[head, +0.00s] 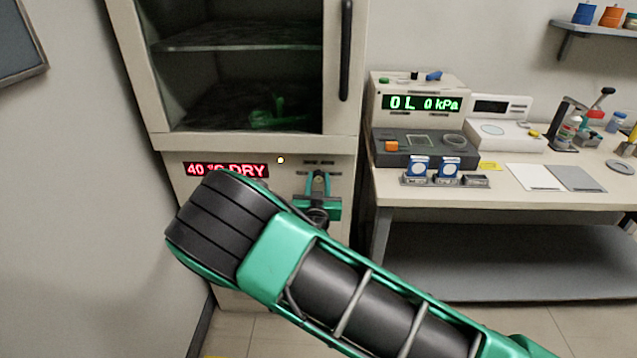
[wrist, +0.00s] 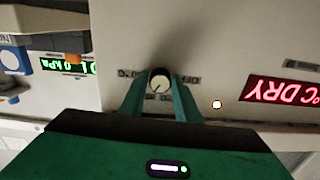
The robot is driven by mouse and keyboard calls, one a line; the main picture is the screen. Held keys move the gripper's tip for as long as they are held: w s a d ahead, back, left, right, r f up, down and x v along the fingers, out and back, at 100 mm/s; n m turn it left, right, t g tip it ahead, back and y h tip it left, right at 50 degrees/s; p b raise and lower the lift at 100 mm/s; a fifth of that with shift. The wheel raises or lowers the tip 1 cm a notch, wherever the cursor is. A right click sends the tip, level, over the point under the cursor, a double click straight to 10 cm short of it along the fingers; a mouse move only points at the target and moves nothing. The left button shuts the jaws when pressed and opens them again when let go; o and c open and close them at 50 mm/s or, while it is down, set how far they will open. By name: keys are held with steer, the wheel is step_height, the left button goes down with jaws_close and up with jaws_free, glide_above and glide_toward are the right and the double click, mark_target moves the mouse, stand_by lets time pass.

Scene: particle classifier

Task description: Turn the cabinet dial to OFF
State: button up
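The cabinet (head: 140,70) stands at left-centre in the head view, with a red "40 °C DRY" display (head: 226,170) on its lower front panel. The dial (wrist: 159,81) is a round knob with a pale face and a dark pointer line towards the lower left of the wrist view. Small labels lie on both sides of it, upside down; the right one seems to read OFF. My gripper (wrist: 158,84) is open, with one green finger on each side of the dial and narrow gaps visible. In the head view my gripper (head: 319,180) is at the panel and hides the dial.
A lit yellowish lamp (head: 281,160) sits beside the display. The cabinet's upper door has a black vertical handle (head: 345,50). A bench (head: 500,197) on the right carries a green-lit kPa instrument (head: 420,88), blue-white gauges and other items. A wall is close on the left.

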steer(key=c, duration=0.5)
steer(key=shift+n, duration=0.4)
steer(key=n, duration=0.4)
steer(key=shift+a+n, duration=0.1)
steer(key=shift+n, duration=0.2)
steer(key=n, duration=1.2)
steer(key=shift+a+f+n, duration=0.1)
steer(key=shift+a+n, duration=0.05)
steer(key=shift+n, duration=0.15)
steer(key=n, duration=0.5)
steer(key=shift+s+f+n, duration=0.1)
steer(key=shift+n, duration=0.2)
steer(key=shift+a, duration=0.1)
